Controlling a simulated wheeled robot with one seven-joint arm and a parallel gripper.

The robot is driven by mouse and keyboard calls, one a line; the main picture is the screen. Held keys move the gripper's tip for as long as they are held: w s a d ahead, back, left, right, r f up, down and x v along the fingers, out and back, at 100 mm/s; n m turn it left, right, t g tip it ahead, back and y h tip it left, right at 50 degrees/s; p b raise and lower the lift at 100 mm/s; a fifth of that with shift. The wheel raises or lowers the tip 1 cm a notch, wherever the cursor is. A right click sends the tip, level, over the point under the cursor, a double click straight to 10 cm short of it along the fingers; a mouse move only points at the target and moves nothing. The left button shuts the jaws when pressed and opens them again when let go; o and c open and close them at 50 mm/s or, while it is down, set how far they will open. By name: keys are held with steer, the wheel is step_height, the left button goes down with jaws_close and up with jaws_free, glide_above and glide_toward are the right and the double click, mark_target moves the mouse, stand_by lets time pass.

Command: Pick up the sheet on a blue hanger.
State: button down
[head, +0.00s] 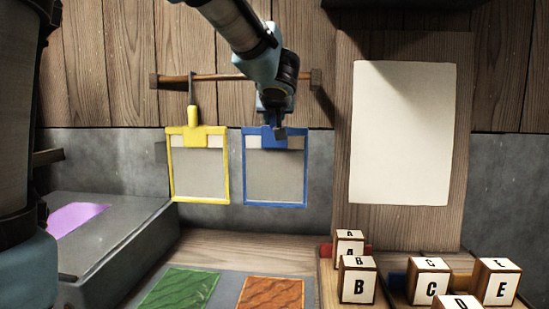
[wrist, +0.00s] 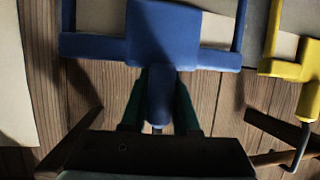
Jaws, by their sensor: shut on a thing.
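The blue hanger (head: 306,170) is a flat rectangular frame with a short handle at its top. A pale grey sheet (head: 275,178) with a cream strip along its top fills the frame. My gripper (head: 272,127) comes from above and is shut on the blue handle. In the wrist view the blue hanger (wrist: 163,35) fills the top middle, its handle between the two dark fingers of my gripper (wrist: 159,105). Whether its hook rests on the rail is hidden by my gripper and arm. The frame hangs upright.
A yellow hanger (head: 228,172) with a similar sheet hangs close on the left from a wooden rail (head: 220,77). A white board (head: 402,130) is at right. Below are lettered blocks (head: 357,280), a green patch (head: 180,289) and an orange patch (head: 270,292). A grey ledge (head: 125,235) stands left.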

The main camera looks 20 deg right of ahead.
steer(key=shift+r, duration=0.1)
steer(key=s+f+p+v, duration=0.1)
steer(key=f+p+v, duration=0.1)
steer(key=v, duration=1.6)
steer(key=shift+a+f+p, duration=0.25)
steer(key=shift+f+p, duration=0.05)
steer(key=shift+f, duration=0.4)
steer(key=shift+s+a, duration=0.1)
